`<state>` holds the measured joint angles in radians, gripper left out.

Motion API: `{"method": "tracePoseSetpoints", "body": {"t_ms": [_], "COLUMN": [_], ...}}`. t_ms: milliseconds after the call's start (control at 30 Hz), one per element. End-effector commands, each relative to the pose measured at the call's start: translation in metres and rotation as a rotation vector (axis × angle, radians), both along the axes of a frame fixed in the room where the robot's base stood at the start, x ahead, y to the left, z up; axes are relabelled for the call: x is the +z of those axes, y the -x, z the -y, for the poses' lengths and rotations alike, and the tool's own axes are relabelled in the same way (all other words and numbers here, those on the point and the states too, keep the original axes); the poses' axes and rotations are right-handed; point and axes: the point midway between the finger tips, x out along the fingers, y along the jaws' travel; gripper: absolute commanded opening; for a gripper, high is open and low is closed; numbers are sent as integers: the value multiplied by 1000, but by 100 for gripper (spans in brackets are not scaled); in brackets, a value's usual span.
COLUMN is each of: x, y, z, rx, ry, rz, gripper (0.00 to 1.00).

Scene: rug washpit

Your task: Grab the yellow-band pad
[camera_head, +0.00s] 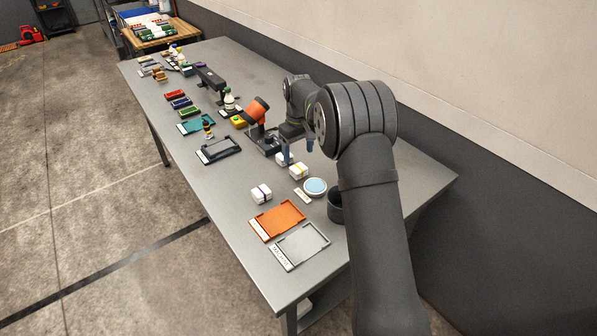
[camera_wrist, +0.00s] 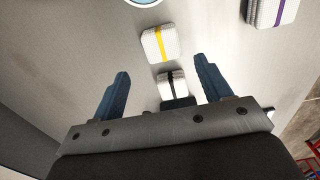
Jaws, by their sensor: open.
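The yellow-band pad (camera_head: 298,172) is a white block with a yellow stripe, lying on the grey table. In the wrist view the yellow-band pad (camera_wrist: 159,44) lies just beyond the fingertips, roughly centred between them. A black-band pad (camera_wrist: 172,83) lies between my blue fingers, nearer the palm and partly hidden by it. My gripper (camera_wrist: 162,66) is open, with nothing held. In the head view my gripper (camera_head: 297,147) is above the table beside the pads. A purple-band pad (camera_head: 261,194) lies apart, and in the wrist view it is at the top right (camera_wrist: 272,10).
A round dish with a blue surface (camera_head: 315,187) stands near the yellow-band pad, with a dark cup (camera_head: 335,206) beyond. Orange (camera_head: 262,224) and grey (camera_head: 283,258) trays lie toward the front. An orange-topped device (camera_head: 257,109) and a black tray (camera_head: 203,156) are on the left.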

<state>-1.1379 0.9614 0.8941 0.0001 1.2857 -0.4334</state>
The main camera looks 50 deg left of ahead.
Motion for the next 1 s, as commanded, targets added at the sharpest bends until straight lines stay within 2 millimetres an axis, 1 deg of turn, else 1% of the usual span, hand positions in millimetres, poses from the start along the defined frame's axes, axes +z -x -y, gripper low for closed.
{"method": "tracePoseSetpoints", "body": {"t_ms": [133,300,400,500,667,700,767,800,867,900,933,1000], "x": [-13,-39,-49,-53,-53,-53,-53,-53,-53,-53,-53,-53], "y": [2,6,5,5,5,5,5,5,5,5,5,5], "z": [3,9,8,8,8,8,8,8,8,8,8,8], "rx": [0,0,0,0,0,0,0,0,0,0,0,0], "ry": [3,4,1,1,0,0,0,0,0,0,0,0], "rz": [-1,-2,0,0,0,0,0,0,0,0,0,0], "gripper": [71,71,71,71,71,69,57,49,38,30,24,23]}}
